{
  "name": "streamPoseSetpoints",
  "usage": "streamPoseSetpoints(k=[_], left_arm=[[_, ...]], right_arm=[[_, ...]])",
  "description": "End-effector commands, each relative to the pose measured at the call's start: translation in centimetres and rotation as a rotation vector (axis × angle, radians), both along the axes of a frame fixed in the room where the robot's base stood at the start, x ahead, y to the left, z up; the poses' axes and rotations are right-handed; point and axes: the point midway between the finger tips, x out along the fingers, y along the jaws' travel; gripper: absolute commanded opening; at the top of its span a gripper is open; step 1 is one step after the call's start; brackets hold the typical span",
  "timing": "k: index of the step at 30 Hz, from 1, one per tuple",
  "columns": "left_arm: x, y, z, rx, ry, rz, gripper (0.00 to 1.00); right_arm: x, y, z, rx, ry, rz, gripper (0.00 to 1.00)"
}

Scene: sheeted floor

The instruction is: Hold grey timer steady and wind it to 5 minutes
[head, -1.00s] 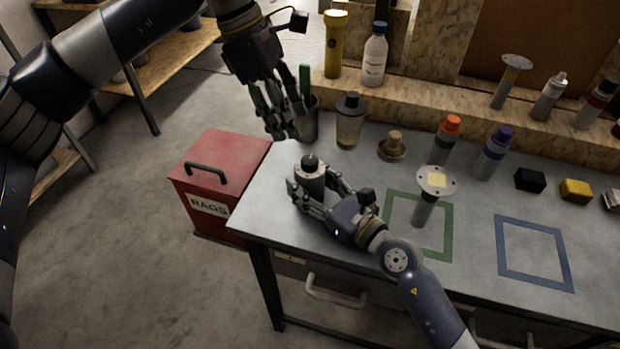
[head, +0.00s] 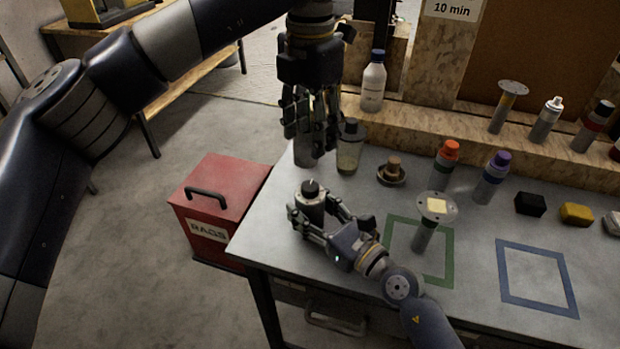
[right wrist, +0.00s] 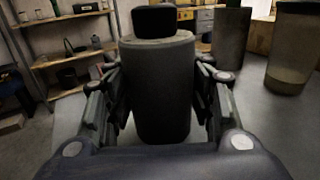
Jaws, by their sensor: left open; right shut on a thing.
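The grey timer (head: 312,205) is an upright grey cylinder with a black knob on top, near the left front of the workbench. My right gripper (head: 318,222) is shut on its body from the front right. In the right wrist view the timer (right wrist: 158,85) stands between the two fingers, its black knob (right wrist: 154,20) above them. My left gripper (head: 312,140) is open, pointing down behind the timer and apart from it, in front of a grey cup (head: 303,158) that it partly hides. No dial marks are readable.
A glass jar with a dark lid (head: 349,150) stands close to my left gripper. A small brass-topped item (head: 391,172) and a round-topped stand (head: 435,212) are to the right. Green and blue taped squares mark the bench. A red RAGS bin (head: 222,205) sits on the floor left.

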Motion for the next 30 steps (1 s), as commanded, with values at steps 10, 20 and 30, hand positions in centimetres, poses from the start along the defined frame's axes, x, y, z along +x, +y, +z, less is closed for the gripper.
streamPoseSetpoints(k=[10,20,30], left_arm=[[-0.1,0.1,-6.1,0.000,0.004,0.000,0.48],[0.0,0.1,-11.0,-0.001,0.002,0.001,0.48],[0.0,0.0,-11.7,-0.001,0.001,0.000,0.48]], right_arm=[[0.0,0.0,0.0,0.000,0.000,0.000,0.21],[0.0,0.0,0.0,0.000,0.000,0.000,0.21],[0.0,0.0,0.0,0.000,0.000,0.000,0.21]])
